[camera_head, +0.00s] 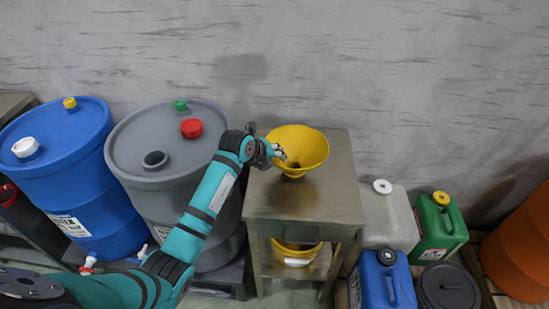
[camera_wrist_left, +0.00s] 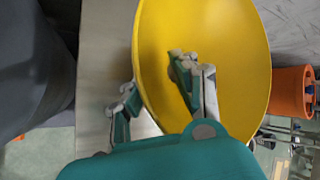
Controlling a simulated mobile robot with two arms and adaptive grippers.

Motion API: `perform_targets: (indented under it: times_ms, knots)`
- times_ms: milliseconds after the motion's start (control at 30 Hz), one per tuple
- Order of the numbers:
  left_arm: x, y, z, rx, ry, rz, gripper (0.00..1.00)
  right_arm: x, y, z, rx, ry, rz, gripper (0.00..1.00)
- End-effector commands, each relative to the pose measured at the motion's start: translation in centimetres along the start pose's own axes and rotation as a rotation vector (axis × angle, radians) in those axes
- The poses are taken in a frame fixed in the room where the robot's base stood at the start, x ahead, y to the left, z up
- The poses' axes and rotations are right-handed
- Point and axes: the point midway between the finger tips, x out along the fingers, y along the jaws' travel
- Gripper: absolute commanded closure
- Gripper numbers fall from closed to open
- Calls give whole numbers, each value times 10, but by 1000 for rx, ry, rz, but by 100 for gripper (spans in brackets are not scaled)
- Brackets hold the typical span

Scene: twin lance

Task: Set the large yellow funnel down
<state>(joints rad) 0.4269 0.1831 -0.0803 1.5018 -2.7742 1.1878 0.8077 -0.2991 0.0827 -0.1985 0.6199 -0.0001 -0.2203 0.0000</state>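The large yellow funnel (camera_head: 308,143) is on the top of the metal side table (camera_head: 325,205), mouth up and slightly tilted, near the back edge. My left gripper (camera_head: 279,153) is at the funnel's left rim. In the left wrist view the funnel (camera_wrist_left: 225,45) fills the middle. The left gripper (camera_wrist_left: 155,92) straddles its rim, one finger inside the bowl and the other outside. The fingers stand well apart, with a visible gap around the thin wall. The funnel's spout is mostly hidden below the bowl. My right gripper is not in view.
A grey drum (camera_head: 135,140) and a blue drum (camera_head: 70,185) stand left of the table. Another yellow item (camera_head: 297,255) sits on the lower shelf. Green (camera_head: 440,225), blue (camera_head: 385,283) and whitish (camera_head: 388,215) canisters stand at right. The tabletop's front is clear.

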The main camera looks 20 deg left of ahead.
Motion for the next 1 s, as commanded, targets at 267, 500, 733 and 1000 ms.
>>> perform_targets:
  times_ms: [267, 500, 733, 1000]
  knots:
    - [-2, 0, 1, 0, -1, 0, 71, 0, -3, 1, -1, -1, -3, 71]
    - [-36, 0, 1, 3, -4, 0, 71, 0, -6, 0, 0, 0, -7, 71]
    - [-85, 0, 1, 2, -4, -1, 71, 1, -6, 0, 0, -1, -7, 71]
    - [-117, 0, 0, 0, -1, 1, 71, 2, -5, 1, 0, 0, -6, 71]
